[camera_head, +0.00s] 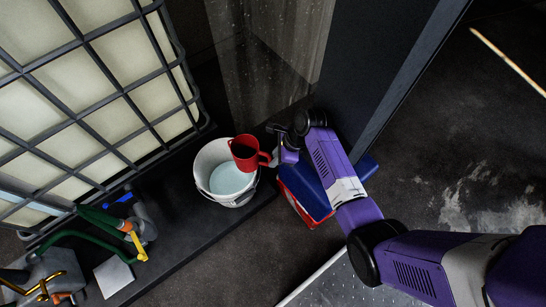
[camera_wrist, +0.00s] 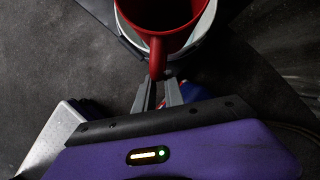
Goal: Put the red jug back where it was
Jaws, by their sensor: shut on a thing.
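The red jug (camera_head: 245,153) is upright or nearly so above the right side of the rim of a white bucket (camera_head: 210,158), its handle toward my arm. My gripper (camera_head: 273,158) is shut on the jug's handle. In the wrist view, the red jug (camera_wrist: 160,20) fills the top middle, and my gripper's fingers (camera_wrist: 158,88) close on its handle. The jug's inside looks dark, so I cannot tell whether it holds anything. Part of the bucket (camera_wrist: 205,50) shows behind the jug.
A caged pale tank (camera_head: 85,100) stands at the left. A blue and red box (camera_head: 300,190) lies under my arm. A green hose with a yellow-handled nozzle (camera_head: 138,240) lies at the lower left. A dark panel (camera_head: 370,60) rises behind my arm.

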